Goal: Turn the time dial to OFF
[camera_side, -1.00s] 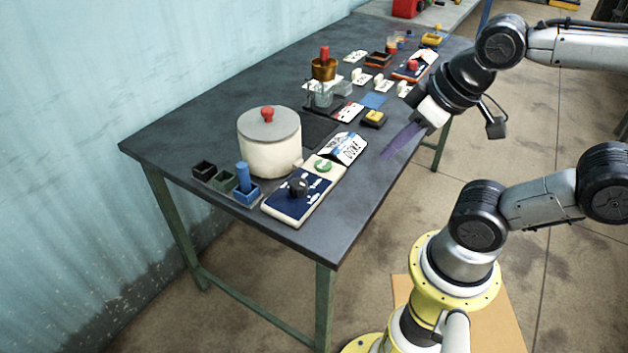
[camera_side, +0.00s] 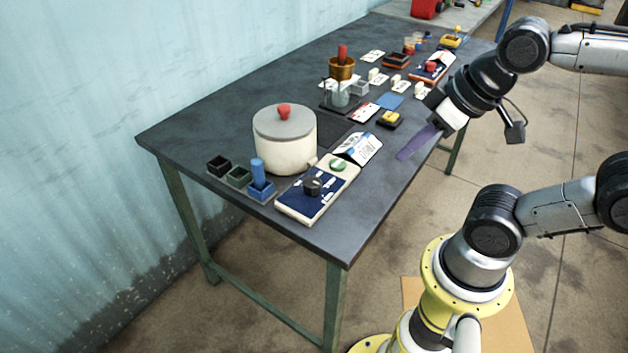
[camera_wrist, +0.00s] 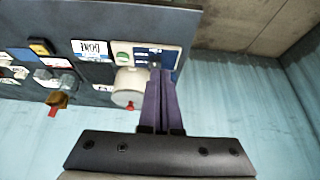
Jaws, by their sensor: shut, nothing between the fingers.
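A black dial (camera_side: 312,186) stands on a navy panel (camera_side: 298,203) with a cream frame at the table's near end. I take it for the time dial; its printed marks are too small to read, so I cannot tell its setting. A green round button (camera_side: 338,165) sits on the same unit. My gripper (camera_side: 401,157) is shut and empty, its purple fingers apart from the dial, to its right in the side view. In the wrist view my fingertips (camera_wrist: 161,71) overlap the navy panel (camera_wrist: 141,51) in the picture and may hide part of the dial.
A cream pot (camera_side: 285,145) with a red-knobbed lid stands beside the panel. A white sign (camera_side: 358,148) stands behind it. Small bins (camera_side: 239,177) line the near left. A yellow-topped black block (camera_side: 390,119) and glassware (camera_side: 340,94) stand farther back. The front-right table edge is clear.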

